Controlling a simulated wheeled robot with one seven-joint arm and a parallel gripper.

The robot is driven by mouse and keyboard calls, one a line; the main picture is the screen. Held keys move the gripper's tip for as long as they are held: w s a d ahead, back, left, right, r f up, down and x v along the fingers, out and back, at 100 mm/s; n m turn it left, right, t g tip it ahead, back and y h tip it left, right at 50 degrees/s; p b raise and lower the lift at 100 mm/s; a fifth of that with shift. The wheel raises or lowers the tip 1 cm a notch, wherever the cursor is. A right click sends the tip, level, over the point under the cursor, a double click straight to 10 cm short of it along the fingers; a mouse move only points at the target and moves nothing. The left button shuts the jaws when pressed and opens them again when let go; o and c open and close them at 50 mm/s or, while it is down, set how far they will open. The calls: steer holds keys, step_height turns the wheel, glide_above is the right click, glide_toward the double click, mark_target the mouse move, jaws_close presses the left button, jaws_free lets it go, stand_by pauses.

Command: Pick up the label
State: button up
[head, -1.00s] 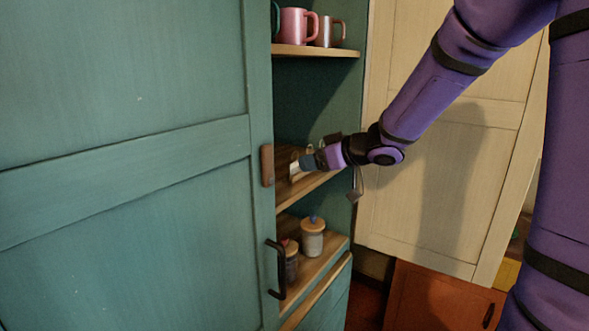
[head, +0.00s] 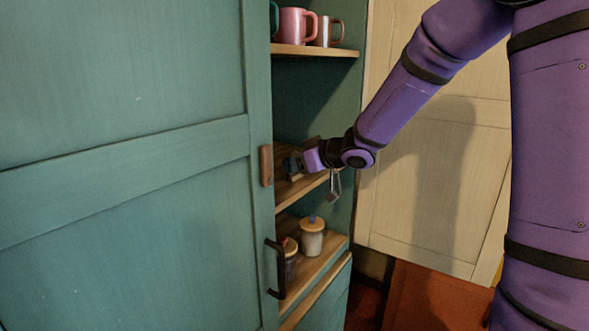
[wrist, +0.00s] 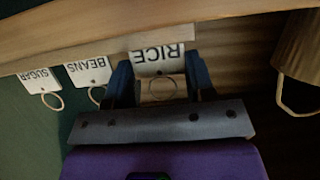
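In the wrist view a white RICE label (wrist: 158,60) shows upside down between the two blue fingers of my gripper (wrist: 159,68), with a ring below it. The fingers are spread, one at each side edge of the label. I cannot tell whether they touch it. A BEANS label (wrist: 89,71) and a SUGAR label (wrist: 40,80), each with a ring, are to the left, near the wooden edge.
The middle shelf (head: 305,187) lies between an upper shelf with a pink mug (head: 293,25) and a lower shelf with lidded jars (head: 312,240). The teal cabinet door (head: 130,200) stands close on the left. A basket-like object (wrist: 298,45) is at the wrist view's right.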

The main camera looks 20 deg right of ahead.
stand_by(0.3)
steer(key=shift+r, duration=0.55)
steer(key=r, duration=0.2)
steer(key=shift+s+r, duration=0.3)
steer(key=s+d+r, duration=0.1)
steer(key=s+d, duration=0.1)
steer(key=s, duration=1.3)
steer(key=shift+d+r, duration=0.15)
steer(key=shift+d, duration=0.15)
steer(key=w+d+f+g+h, duration=0.1)
steer(key=w+d+f, duration=0.2)
steer(key=f, duration=0.7)
steer(key=w+d+f+g+h, duration=0.1)
steer(key=d+f, duration=0.4)
steer(key=f, duration=0.5)
steer(key=w+d+f+g+h, duration=0.1)
steer(key=w+d+f, duration=0.3)
steer(key=f, duration=0.7)
steer(key=shift+w+m+g+h, duration=0.3)
steer(key=shift+w+g+h, duration=0.1)
steer(key=shift+w+g, duration=0.45)
steer(key=shift+f, duration=0.1)
